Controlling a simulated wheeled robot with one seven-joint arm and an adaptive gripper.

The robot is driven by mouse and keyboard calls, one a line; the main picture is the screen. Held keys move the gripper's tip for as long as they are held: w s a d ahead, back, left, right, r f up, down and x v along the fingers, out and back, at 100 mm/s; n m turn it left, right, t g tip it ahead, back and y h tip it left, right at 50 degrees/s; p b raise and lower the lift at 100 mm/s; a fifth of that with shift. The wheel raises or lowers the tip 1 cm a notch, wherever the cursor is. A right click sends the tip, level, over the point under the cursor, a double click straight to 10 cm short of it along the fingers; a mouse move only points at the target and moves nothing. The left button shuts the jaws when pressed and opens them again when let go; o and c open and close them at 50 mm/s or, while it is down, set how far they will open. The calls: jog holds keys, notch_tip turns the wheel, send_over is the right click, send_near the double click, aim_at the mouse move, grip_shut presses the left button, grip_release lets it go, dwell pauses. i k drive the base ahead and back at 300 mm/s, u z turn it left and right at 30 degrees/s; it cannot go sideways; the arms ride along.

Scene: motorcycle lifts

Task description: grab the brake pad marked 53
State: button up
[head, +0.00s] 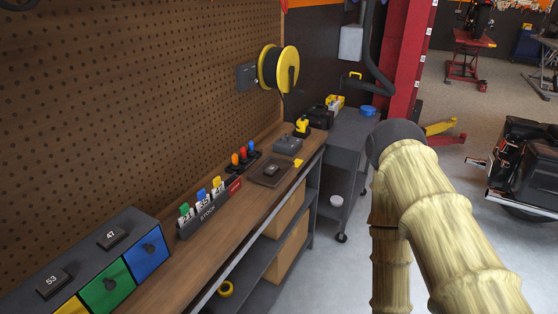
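The brake pad marked 53 (53,283) is a small dark block with a white number. It lies on top of a dark drawer box (88,252) at the lower left of the head view. A similar dark block marked 47 (113,236) lies on the same box, farther back and to the right, apart from it. My arm, with a wood-like surface, fills the lower right, well away from both blocks. My gripper is not in view.
The box has yellow, green and blue (146,257) drawer fronts. Behind it on the wooden bench (190,265) stand a STOCK holder (205,218) with coloured tags, upright screwdriver-like handles (243,156) and a dark tray (271,171). A pegboard wall (130,110) bounds the left.

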aim_at(48, 287)
jog(key=u, duration=1.3)
